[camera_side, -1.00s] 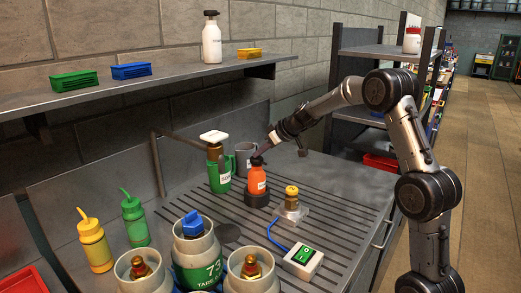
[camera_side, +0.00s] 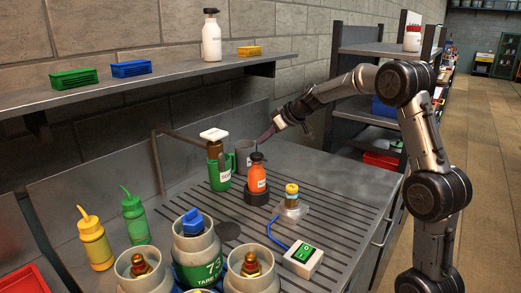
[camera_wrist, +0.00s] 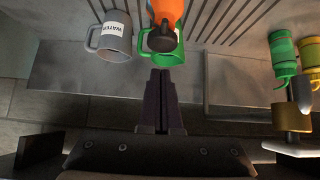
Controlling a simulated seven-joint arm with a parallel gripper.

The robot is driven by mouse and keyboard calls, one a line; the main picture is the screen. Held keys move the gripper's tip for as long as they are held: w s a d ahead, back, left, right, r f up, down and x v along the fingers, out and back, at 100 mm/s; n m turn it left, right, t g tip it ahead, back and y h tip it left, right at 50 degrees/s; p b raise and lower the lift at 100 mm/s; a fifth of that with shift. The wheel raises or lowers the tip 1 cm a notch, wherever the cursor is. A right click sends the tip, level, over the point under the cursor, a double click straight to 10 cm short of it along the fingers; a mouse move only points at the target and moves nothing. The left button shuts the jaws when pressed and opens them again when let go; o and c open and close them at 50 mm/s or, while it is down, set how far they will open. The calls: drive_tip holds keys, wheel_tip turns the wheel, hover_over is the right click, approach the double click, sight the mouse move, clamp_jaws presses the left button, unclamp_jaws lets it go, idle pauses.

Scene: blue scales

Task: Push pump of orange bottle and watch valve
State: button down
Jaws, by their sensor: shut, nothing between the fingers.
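The orange bottle (camera_side: 257,181) stands upright on a dark round base on the slotted bench, its dark pump head (camera_side: 256,157) on top. In the wrist view the bottle (camera_wrist: 166,10) is at the top middle, pump head (camera_wrist: 161,40) towards me. My gripper (camera_side: 261,141) is shut and empty, its tips just above the pump head and apart from it. The shut fingers also show in the wrist view (camera_wrist: 160,72). A small brass-and-yellow fitting (camera_side: 291,191), perhaps the valve, sits on a clear base to the right of the bottle.
A green mug (camera_side: 216,183) and a grey mug (camera_side: 243,150) stand close behind the bottle. A switch box (camera_side: 302,260) with a blue cable, gas cylinders (camera_side: 199,262) and squeeze bottles (camera_side: 95,246) stand in front. A shelf (camera_side: 150,88) runs along the wall. The bench's right side is clear.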

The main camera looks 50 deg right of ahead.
drive_tip(key=v, duration=0.7)
drive_tip(key=shift+s+r, duration=0.25)
drive_tip(key=shift+r, duration=0.15)
